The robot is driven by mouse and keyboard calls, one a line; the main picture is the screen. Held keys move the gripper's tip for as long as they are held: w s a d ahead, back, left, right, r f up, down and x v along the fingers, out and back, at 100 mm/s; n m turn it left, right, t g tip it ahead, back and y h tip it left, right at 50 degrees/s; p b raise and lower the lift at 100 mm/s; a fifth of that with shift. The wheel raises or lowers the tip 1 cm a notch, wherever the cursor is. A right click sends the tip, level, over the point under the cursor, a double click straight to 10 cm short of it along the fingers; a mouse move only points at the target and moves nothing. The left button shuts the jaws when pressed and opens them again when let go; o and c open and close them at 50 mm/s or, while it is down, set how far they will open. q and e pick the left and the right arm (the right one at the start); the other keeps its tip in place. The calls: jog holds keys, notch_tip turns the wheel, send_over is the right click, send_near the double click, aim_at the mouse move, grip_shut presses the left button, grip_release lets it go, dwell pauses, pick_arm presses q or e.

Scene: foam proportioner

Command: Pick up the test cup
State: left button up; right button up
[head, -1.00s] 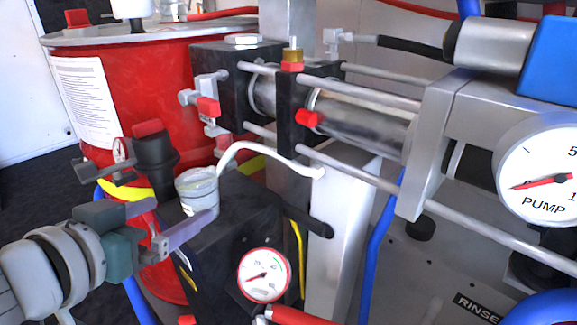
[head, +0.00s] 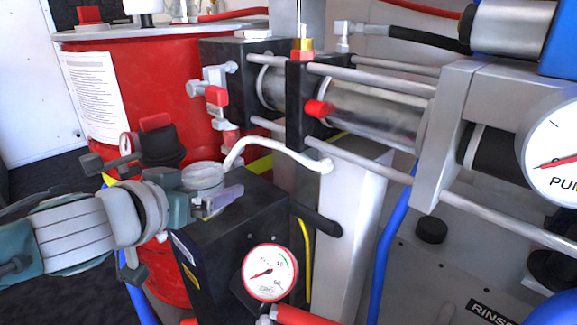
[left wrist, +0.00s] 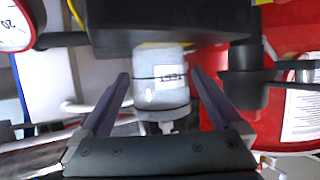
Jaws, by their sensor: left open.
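The test cup (head: 203,176) is a small whitish, translucent cup on top of the black block (head: 235,222). In the left wrist view the cup (left wrist: 160,88) shows a small label and dark lines, and sits between the two fingers. My left gripper (head: 214,203) is open, its fingers around the cup's sides with a gap visible on each side in the left wrist view (left wrist: 160,92). In the head view the gripper's fingers and palm hide the cup's lower part. My right gripper is not in view.
A red drum (head: 210,130) stands behind, with a black fitting (head: 160,145) left of the cup. A white hose (head: 275,146) arches close behind the cup. A gauge (head: 269,272) sits on the block's front. Steel cylinders and rods (head: 370,115) fill the right.

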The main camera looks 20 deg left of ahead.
pick_arm(q)
jog(key=shift+c, duration=0.4)
jog(key=c, duration=1.2)
